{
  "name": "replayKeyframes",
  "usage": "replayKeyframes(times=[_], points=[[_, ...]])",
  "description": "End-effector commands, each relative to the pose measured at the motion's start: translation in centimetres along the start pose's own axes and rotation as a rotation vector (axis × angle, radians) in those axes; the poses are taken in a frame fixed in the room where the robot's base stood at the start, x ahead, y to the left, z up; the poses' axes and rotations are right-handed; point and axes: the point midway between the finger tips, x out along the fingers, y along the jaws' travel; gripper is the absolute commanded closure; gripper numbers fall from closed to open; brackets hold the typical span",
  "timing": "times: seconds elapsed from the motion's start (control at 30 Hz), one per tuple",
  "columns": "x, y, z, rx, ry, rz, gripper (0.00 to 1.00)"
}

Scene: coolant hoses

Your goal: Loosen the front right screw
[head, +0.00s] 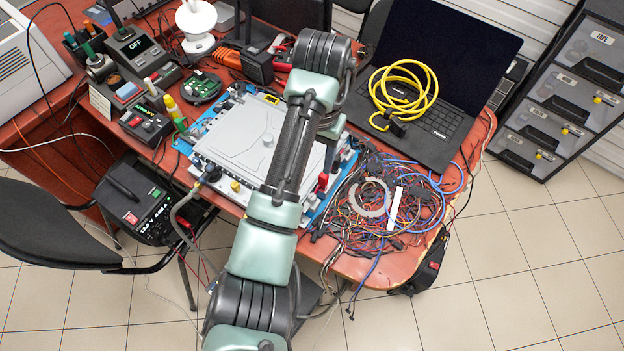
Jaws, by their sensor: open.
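A light grey unit with a flat moulded lid (238,140) sits on a blue mat (183,146) on the table. Small fittings line its edges, with a yellow cap (235,186) on the front edge and a red one (322,182) at the right. My arm crosses over the unit's right part and covers much of its front right area. I cannot make out the front right screw. My arm's wrist bends down over the unit's right side; the gripper's fingers are hidden behind the arm.
A tangle of cables (385,210) lies right of the unit. An open laptop (440,80) with a coiled yellow cable (403,90) stands behind it. A soldering station (133,45) and tools crowd the left. A grey hose (180,212) hangs off the front edge.

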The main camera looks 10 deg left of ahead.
Motion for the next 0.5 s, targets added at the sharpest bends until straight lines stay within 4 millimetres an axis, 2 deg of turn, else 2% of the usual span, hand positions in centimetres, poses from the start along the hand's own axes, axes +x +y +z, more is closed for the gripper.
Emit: replayKeyframes(times=[0.03, 0.1, 0.23, 0.37, 0.5], points=[[-0.7, -0.2, 0.5, -0.012, -0.005, 0.020, 0.45], [-0.7, -0.1, 0.9, -0.021, -0.012, 0.040, 0.45], [0.3, 0.1, 1.1, -0.023, -0.017, 0.050, 0.45], [2.5, 0.2, 1.1, -0.023, -0.019, 0.051, 0.45], [5.4, 0.3, 1.2, -0.024, -0.019, 0.050, 0.45]])
